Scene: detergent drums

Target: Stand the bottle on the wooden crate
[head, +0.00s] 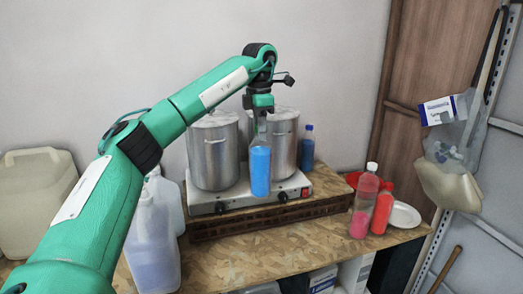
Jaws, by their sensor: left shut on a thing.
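My left gripper (261,111) points down and is shut on the neck of a clear bottle (260,172) with blue liquid. The bottle hangs upright below the gripper, in front of the two metal pots, and overlaps the front of the hot plate in the picture. The wooden crate (228,228) is a low, dark-sided platform on the table, under the hot plate. The bottle's base appears above the crate's front edge; I cannot tell its exact gap to the hot plate. The fingertips are small and partly hidden. My right gripper is not in view.
Metal pots (213,158) stand on the white hot plate (235,197). A smaller blue bottle (307,150) stands behind on the right. A pink-filled bottle (364,205) and a red bottle (382,210) stand right of the crate, by a white plate (404,215). Jugs (152,250) stand left.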

